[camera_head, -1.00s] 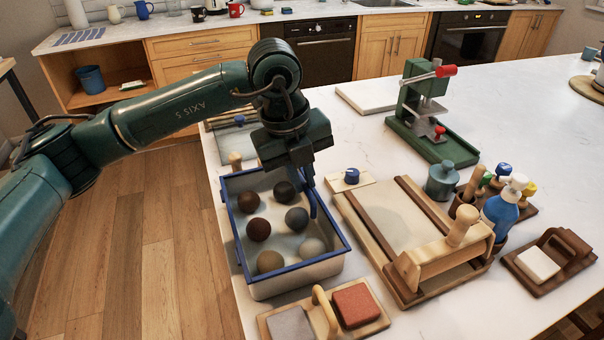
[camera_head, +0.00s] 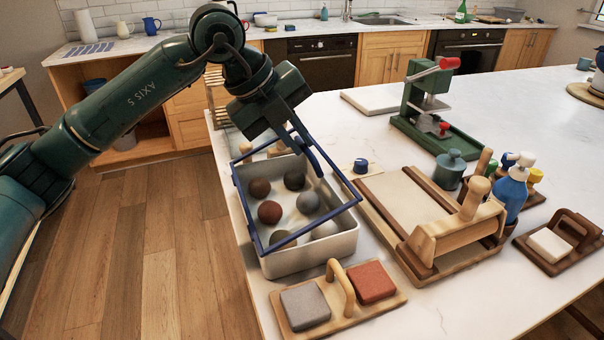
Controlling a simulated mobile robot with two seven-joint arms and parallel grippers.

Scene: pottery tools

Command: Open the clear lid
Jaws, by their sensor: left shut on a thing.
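The clear lid has a blue frame (camera_head: 316,221) and shows in the head view, tilted above a pale box (camera_head: 318,255). Several clay balls (camera_head: 269,212) in brown, dark and grey lie in the box and show through the lid. My left gripper (camera_head: 312,160) is over the lid's right back part and is shut on the lid. The exact contact at its fingertips is partly hidden by the gripper body. My right gripper is not in view.
A wooden board with two blocks (camera_head: 341,294) stands in front of the box. A wooden slab roller (camera_head: 440,235) is to its right, with a green press (camera_head: 428,110) behind.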

